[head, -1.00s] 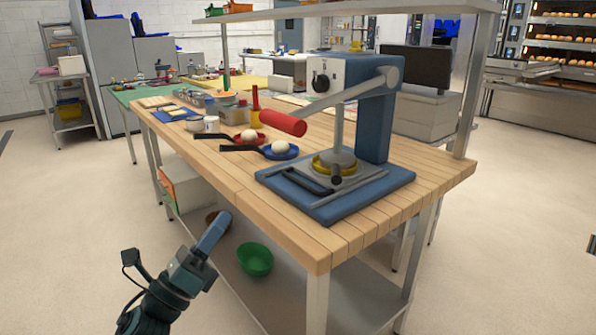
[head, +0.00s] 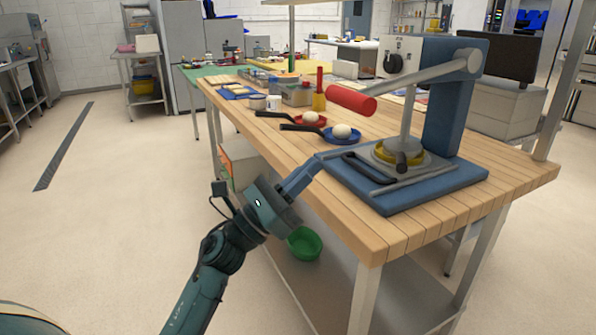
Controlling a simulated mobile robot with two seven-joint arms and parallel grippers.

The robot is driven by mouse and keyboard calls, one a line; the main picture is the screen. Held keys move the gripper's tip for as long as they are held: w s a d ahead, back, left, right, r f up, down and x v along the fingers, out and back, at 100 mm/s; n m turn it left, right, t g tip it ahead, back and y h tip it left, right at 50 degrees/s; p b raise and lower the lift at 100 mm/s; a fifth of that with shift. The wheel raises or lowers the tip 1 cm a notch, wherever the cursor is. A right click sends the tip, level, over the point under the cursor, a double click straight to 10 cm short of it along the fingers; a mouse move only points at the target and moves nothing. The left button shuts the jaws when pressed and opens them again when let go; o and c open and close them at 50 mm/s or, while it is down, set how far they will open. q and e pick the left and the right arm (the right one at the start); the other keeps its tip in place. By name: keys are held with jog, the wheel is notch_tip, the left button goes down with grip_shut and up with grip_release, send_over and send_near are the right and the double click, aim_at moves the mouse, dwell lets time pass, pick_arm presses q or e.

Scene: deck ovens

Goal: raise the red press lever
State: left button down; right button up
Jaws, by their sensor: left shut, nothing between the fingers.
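The press (head: 458,105) is blue and grey and stands on its blue base at the near end of the wooden table. Its lever (head: 420,82) is a grey bar that slopes down to the left from the pivot and ends in a red handle (head: 351,99). The handle hangs above the table, left of the press column. My left gripper (head: 308,170) is shut and empty, beside the table's left edge, below and left of the red handle and apart from it. My right gripper is not in view.
The wooden table (head: 405,236) carries a blue pan (head: 358,137) and a red pan, each with a pale dough ball (head: 311,117), left of the press. A green bowl (head: 305,243) sits on the lower shelf. The floor left of the table is open.

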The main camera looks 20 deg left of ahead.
pick_arm(q)
jog(key=w+d+r+p, duration=0.3)
jog(key=w+r, duration=0.1)
jog(key=r, duration=0.3)
jog(key=shift+r, duration=0.15)
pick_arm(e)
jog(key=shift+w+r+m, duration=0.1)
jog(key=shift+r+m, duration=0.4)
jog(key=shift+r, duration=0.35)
pick_arm(q)
jog(key=shift+d, duration=0.1)
